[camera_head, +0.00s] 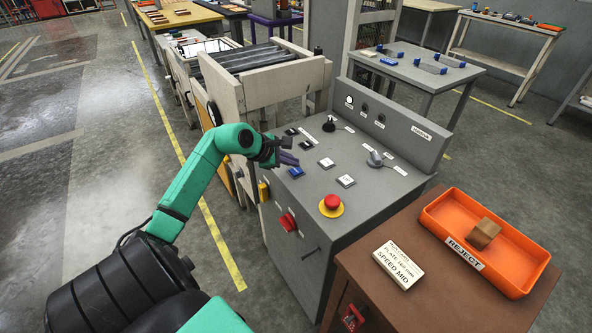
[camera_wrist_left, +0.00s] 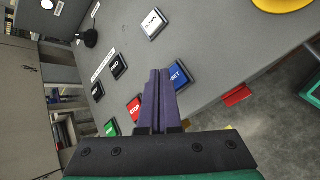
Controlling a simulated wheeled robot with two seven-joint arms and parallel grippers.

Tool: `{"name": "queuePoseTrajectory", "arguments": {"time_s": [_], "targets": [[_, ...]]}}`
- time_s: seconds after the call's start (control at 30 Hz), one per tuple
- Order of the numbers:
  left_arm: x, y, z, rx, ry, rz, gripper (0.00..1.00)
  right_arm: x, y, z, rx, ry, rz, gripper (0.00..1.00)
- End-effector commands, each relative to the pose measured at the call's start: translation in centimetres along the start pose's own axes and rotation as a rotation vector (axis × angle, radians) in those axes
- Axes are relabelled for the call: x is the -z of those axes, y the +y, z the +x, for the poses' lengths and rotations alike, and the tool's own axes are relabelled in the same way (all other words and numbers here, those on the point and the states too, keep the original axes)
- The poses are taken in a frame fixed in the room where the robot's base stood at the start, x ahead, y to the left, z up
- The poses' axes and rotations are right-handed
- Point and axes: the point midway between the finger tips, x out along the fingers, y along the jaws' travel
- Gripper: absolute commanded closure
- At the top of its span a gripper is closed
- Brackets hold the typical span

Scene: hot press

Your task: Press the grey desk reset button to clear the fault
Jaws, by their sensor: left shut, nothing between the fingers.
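The grey control desk (camera_head: 315,200) stands in the middle of the head view. A square blue button (camera_head: 296,172) sits near its left front edge. In the left wrist view the blue button (camera_wrist_left: 178,76) has white lettering that may read RESET, too small to be sure. My left gripper (camera_head: 293,161) is shut and empty, with purple fingers pointing at the desk top. In the left wrist view the fingertips (camera_wrist_left: 159,73) show just left of the blue button. I cannot tell the gap to the surface. My right gripper is not in view.
A red STOP button (camera_wrist_left: 135,108) and a green button (camera_wrist_left: 111,128) lie near the fingers. White buttons (camera_head: 346,181), black buttons (camera_head: 305,144) and a red emergency knob (camera_head: 332,202) are also on the desk. An orange reject tray (camera_head: 530,275) stands at the right.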

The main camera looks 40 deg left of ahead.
Motion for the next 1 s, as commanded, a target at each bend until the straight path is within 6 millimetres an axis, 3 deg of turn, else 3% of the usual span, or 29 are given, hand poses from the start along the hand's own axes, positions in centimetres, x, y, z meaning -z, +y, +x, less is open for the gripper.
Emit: {"name": "queuePoseTrajectory", "arguments": {"time_s": [0.6, 1.0], "targets": [[-2.6, 2.5, -3.5, 0.0, 0.0, 0.001, 1.0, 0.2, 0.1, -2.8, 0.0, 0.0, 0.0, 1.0], [-2.5, 2.5, -3.5, 0.0, 0.0, 0.0, 1.0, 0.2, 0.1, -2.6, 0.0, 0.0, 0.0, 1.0]]}}
